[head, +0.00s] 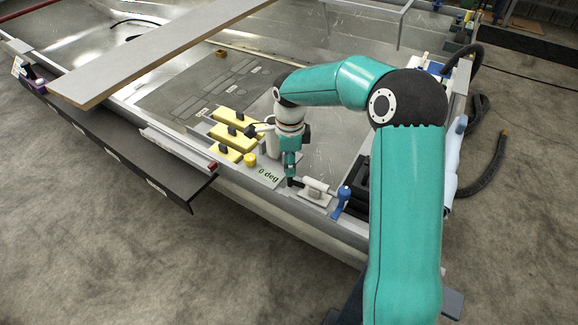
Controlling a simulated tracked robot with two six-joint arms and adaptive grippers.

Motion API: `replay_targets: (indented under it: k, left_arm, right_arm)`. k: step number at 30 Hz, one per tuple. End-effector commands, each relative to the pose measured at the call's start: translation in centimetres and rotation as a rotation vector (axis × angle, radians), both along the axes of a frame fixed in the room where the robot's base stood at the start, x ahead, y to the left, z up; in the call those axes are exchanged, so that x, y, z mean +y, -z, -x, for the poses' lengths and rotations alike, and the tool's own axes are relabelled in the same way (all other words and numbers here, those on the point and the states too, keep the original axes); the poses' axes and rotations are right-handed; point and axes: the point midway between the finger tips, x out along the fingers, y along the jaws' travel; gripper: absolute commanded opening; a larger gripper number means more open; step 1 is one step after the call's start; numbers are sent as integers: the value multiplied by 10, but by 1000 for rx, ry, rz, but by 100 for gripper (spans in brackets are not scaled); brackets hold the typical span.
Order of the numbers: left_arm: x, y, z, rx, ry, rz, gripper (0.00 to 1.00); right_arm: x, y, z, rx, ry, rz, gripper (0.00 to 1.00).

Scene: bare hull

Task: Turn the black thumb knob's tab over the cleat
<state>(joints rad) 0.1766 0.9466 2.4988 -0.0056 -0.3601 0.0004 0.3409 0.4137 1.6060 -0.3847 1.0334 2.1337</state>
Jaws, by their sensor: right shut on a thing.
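My right gripper (291,174) points down at the hull's near rim and is shut on the black thumb knob (292,183). The knob is small and partly hidden by the fingers. A dark tab seems to reach from it to the right, towards the pale cleat (316,190). I cannot tell whether the tab lies over the cleat. A green "0 deg" reading (268,175) shows on the plate left of the knob. My left gripper is not in view.
Yellow blocks with black knobs (232,125) and a round yellow cap (249,160) sit left of the gripper. A blue-handled part (342,198) stands close on the right, beside a black tray (357,188). A long board (160,52) spans the hull.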

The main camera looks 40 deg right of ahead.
Motion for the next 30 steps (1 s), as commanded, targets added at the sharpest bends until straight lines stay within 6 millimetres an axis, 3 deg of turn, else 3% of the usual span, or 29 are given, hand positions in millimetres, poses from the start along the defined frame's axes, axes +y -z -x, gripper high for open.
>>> replay_targets:
  k: [9,26,27,30]
  left_arm:
    - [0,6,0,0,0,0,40]
    - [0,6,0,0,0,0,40]
    - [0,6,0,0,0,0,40]
    - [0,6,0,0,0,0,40]
  right_arm:
    - [-2,0,2,4,146,5,0]
    - [-2,0,2,6,177,4,0]
    - [-2,0,2,6,177,4,39]
    - [-2,0,2,4,177,3,56]
